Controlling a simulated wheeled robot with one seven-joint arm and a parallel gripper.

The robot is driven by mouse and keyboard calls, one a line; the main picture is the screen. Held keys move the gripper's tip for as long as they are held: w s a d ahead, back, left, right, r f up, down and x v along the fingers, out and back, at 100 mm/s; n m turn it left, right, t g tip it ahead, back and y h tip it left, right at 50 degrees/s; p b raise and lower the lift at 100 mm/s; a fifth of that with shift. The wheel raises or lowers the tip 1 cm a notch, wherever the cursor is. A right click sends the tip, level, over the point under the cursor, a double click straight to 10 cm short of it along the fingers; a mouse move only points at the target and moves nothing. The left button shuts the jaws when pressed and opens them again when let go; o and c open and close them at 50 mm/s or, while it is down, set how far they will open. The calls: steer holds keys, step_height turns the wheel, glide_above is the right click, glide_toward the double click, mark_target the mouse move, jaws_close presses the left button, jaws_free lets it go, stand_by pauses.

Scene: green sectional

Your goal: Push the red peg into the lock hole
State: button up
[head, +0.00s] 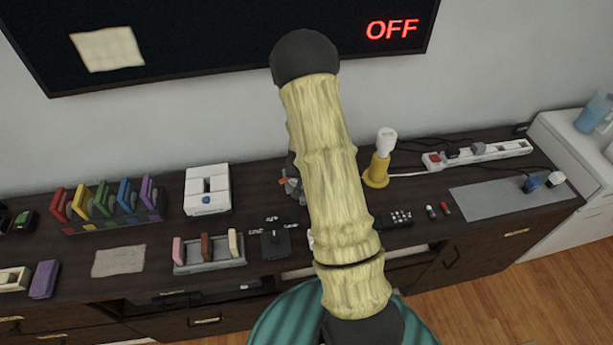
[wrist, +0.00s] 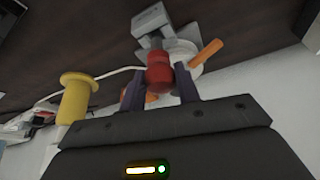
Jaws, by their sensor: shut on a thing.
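The red peg (wrist: 159,79) is between the two dark fingers of my gripper (wrist: 160,72) in the wrist view, and the gripper is shut on it. A grey end of the peg points toward a grey and white device (wrist: 153,20) just beyond it. The lock hole itself is hidden, and I cannot tell whether the peg touches it. An orange lever (wrist: 207,53) sticks out at the right of the device. In the head view, my arm covers the gripper and the peg; a grey and orange piece (head: 291,187) shows beside the arm.
A yellow lamp (head: 377,169) stands right of my arm, and it also shows in the wrist view (wrist: 75,97). A white power strip (head: 490,152), a grey mat (head: 495,200), a tray (head: 210,268) and a white switch box (head: 207,190) are on the dark cabinet. The wall screen reads OFF (head: 391,29).

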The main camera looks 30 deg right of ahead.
steer(key=shift+f+b, duration=1.6)
steer(key=shift+f, duration=0.45)
steer(key=o, duration=1.1)
steer(key=shift+r, duration=0.15)
steer(key=v, duration=1.7)
steer(key=shift+r+p, duration=0.1)
steer(key=shift+p, duration=0.3)
steer(key=s+a+r+n, duration=0.2)
steer(key=s+a, duration=0.2)
steer(key=s+a+r+n+g+y+p, duration=0.1)
steer(key=s+a+r+n, duration=0.1)
steer(key=s+a, duration=0.1)
steer(key=s+a+r+n+y+p, duration=0.1)
steer(key=s+a+r+n, duration=0.1)
steer(key=s+a+r, duration=0.1)
steer(key=shift+s+a+r, duration=0.1)
steer(key=shift+s+a, duration=0.3)
steer(key=shift+s, duration=0.25)
steer(key=shift+s+a, duration=0.4)
steer(key=shift+s, duration=0.2)
